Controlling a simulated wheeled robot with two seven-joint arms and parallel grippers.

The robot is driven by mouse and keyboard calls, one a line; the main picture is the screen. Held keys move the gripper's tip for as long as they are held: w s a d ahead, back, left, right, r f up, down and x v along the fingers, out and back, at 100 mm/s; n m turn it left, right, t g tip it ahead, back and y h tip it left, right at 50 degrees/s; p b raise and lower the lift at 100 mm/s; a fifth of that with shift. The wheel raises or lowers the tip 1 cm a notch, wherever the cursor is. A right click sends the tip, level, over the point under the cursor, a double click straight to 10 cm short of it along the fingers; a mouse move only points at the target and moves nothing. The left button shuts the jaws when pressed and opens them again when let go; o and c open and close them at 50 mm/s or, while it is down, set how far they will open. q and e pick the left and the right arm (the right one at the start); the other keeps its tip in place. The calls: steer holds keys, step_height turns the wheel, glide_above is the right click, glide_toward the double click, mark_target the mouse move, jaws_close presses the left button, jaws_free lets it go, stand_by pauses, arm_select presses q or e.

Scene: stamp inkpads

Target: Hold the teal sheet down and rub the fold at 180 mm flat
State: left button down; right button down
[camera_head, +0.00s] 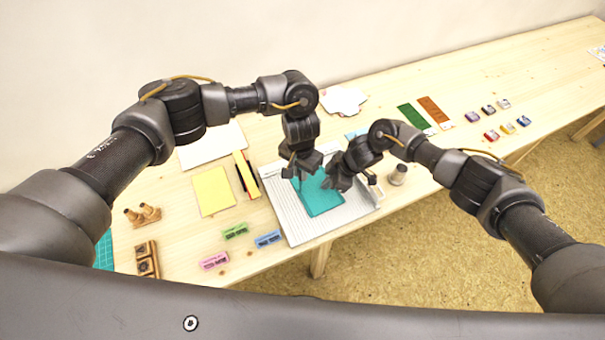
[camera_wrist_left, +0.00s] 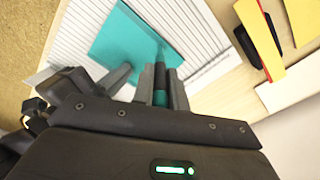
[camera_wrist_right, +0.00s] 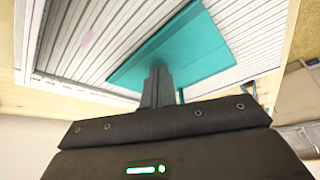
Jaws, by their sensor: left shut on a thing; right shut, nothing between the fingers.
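The teal sheet (camera_head: 322,203) lies on the pale grooved board (camera_head: 348,210). It also shows in the left wrist view (camera_wrist_left: 118,35) and the right wrist view (camera_wrist_right: 205,48). My left gripper (camera_wrist_left: 160,72) is shut on a slim dark tool with teal parts (camera_wrist_left: 160,90), over the sheet's edge area; whether the tool touches the sheet is unclear. My right gripper (camera_wrist_right: 157,74) is shut and empty, its tips at or just over the sheet; contact is hard to tell. In the head view the grippers stand close together, hiding part of the sheet.
A yellow sheet (camera_head: 213,192) and a yellow-and-black item (camera_head: 246,175) lie left of the board. Green (camera_head: 235,231), pink (camera_head: 214,261) and blue (camera_head: 268,240) blocks lie in front. A grey cylinder (camera_head: 398,175) stands close to the board's right. Wooden stamps (camera_head: 143,215) stand far left.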

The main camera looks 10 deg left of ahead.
arm_select(q)
steer(key=shift+w+a+f, duration=0.15)
steer(key=shift+w+a, duration=0.1)
arm_select(e)
steer(key=shift+s+f, duration=0.1)
steer(key=shift+f, duration=0.05)
arm_select(q)
steer(key=shift+w+a, duration=0.45)
steer(key=shift+w, duration=0.3)
steer(key=shift+w, duration=0.1)
steer(key=shift+w+a+r, duration=0.15)
steer(key=shift+w+a, duration=0.05)
steer(key=shift+w, duration=0.2)
steer(key=shift+w+a+r, duration=0.1)
steer(key=shift+w+a, duration=0.1)
steer(key=shift+w, duration=0.2)
arm_select(e)
steer(key=shift+d, duration=0.1)
arm_select(q)
steer(key=shift+r, duration=0.1)
steer(key=shift+r, duration=2.4)
arm_select(e)
steer(key=shift+f, duration=0.1)
